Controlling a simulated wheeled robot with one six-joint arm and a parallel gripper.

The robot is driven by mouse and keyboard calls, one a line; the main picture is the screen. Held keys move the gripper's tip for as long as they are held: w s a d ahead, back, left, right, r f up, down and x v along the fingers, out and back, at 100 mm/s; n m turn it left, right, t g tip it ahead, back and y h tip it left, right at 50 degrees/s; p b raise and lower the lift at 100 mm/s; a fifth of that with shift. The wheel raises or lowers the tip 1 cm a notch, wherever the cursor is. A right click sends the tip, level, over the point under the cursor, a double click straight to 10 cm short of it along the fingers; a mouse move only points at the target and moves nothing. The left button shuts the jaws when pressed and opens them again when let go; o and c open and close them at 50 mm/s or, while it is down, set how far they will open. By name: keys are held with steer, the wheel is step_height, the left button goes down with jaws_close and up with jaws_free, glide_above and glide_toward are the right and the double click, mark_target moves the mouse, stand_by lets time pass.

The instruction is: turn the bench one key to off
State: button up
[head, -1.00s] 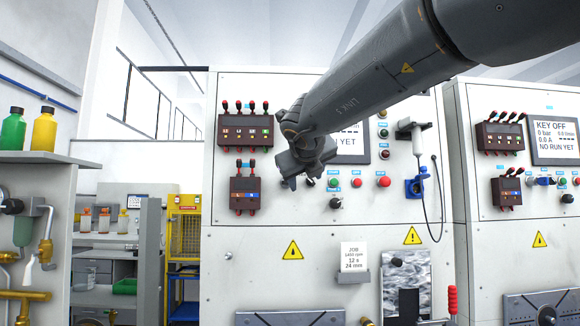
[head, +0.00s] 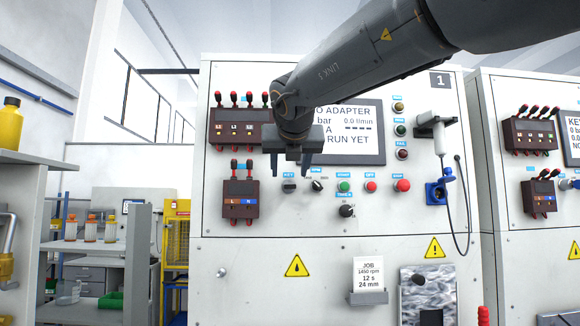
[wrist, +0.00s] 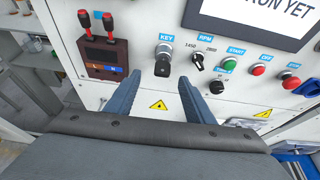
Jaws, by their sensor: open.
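The bench one key switch (head: 289,187) sits on the white panel under a blue KEY label, left of the RPM knob (head: 317,186). In the wrist view the key (wrist: 163,63) has a silver collar and a dark handle pointing down in the picture. Its exact setting is too small to tell. My gripper (head: 290,168) is in front of the panel, just above the key in the head view, with its fingers spread and empty. In the wrist view the fingertips (wrist: 160,82) lie to either side of and below the key, apart from it.
Bench one carries a number plate (head: 439,80), a screen (head: 358,135) partly hidden by my arm, and green and red buttons (head: 371,187) to the right. A breaker block (head: 241,197) with upright levers is left of the key. A second bench (head: 515,240) stands at right.

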mark_target(289, 186)
steer(key=p+x, duration=0.1)
steer(key=x, duration=0.5)
steer(key=shift+w+d+p, duration=0.3)
steer(key=shift+p, duration=0.1)
steer(key=shift+f, duration=0.15)
